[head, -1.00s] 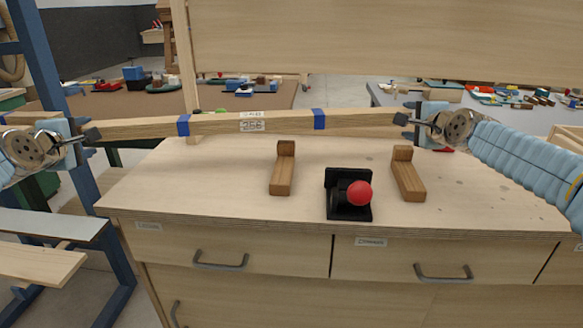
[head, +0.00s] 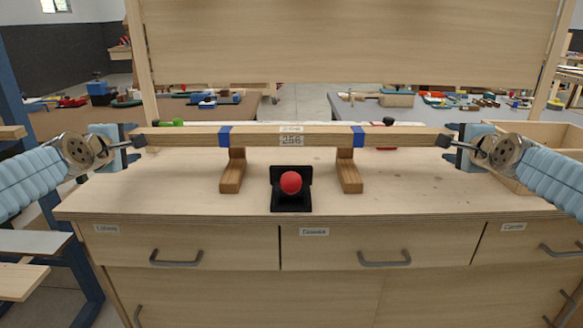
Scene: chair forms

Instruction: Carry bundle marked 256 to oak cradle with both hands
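The bundle marked 256 (head: 330,138) is a long pale wooden bar with two blue bands and a white label. It is level and runs left to right across the view. My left gripper (head: 136,143) is shut on its left end and my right gripper (head: 446,141) is shut on its right end. The oak cradle (head: 232,174) is two brown wooden supports on the bench top; its right support also shows (head: 349,175). The bundle crosses the supports' upright back parts and hides their tops. I cannot tell whether it touches them.
A black stand with a red ball (head: 291,183) sits between the supports, near the front. The wooden bench top (head: 430,195) is otherwise largely clear in front. A wooden box (head: 540,135) stands at the right, behind my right gripper. A wooden panel (head: 350,40) hangs above.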

